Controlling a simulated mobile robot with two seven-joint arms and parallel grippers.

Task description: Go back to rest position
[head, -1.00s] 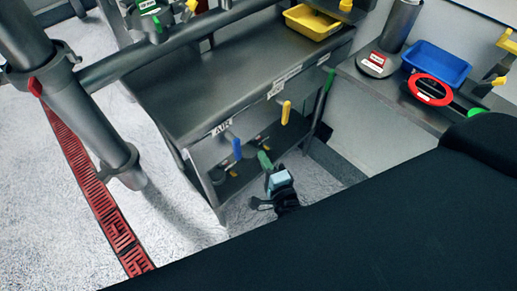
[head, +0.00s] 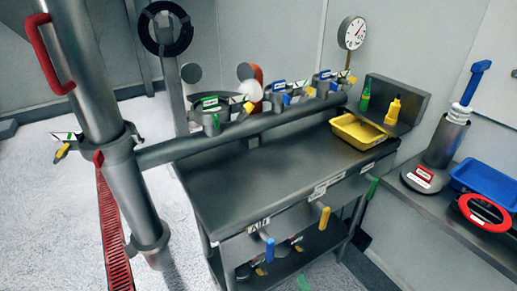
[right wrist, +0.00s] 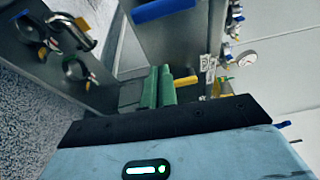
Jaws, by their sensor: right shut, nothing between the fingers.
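My right gripper (head: 303,284) shows only as green fingertips at the bottom edge of the head view, in front of the steel table. In the right wrist view its two green fingers (right wrist: 158,88) lie together, shut, with nothing between them. The rest of my right arm is out of the head view. My left gripper is not in view.
A steel table (head: 225,190) holds a yellow tray (head: 358,132). A thick vertical pipe (head: 105,120) stands at left beside a red floor grating (head: 112,230). A side counter at right holds a blue tray (head: 480,182) and a red ring-shaped object (head: 485,215). Floor at far left is clear.

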